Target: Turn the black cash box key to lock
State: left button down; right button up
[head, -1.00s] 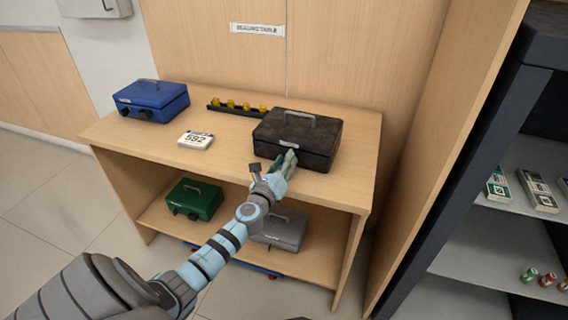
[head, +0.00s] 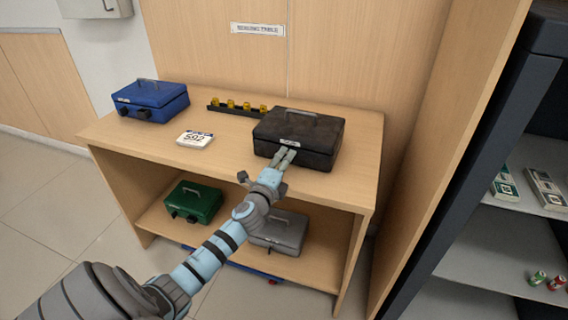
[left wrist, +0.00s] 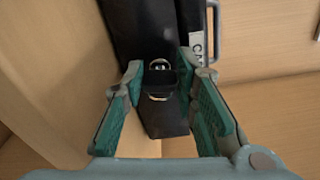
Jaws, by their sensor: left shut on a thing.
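The black cash box (head: 298,138) stands shut on the right part of the table top, with a grey handle on its lid and a white label on its front. My left gripper (head: 288,153) is at its front face. In the left wrist view, the dark box (left wrist: 135,22) lies beyond the fingers and its label shows at right. My left gripper (left wrist: 161,76) has its green-padded fingers on either side of the black key (left wrist: 160,82) at the box's front and is shut on it. The key's tip is hidden. My right gripper is not in view.
A blue cash box (head: 151,101), a number card (head: 195,139) and a dark strip with yellow pieces (head: 238,107) are on the table top (head: 225,165). Green (head: 196,202) and grey (head: 279,233) boxes sit on the shelf below. A dark rack (head: 500,130) stands at right.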

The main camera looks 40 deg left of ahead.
pick_arm(q)
jog(key=shift+f+n, duration=0.15)
jog(key=shift+n, duration=0.65)
jog(key=shift+n+b, duration=0.3)
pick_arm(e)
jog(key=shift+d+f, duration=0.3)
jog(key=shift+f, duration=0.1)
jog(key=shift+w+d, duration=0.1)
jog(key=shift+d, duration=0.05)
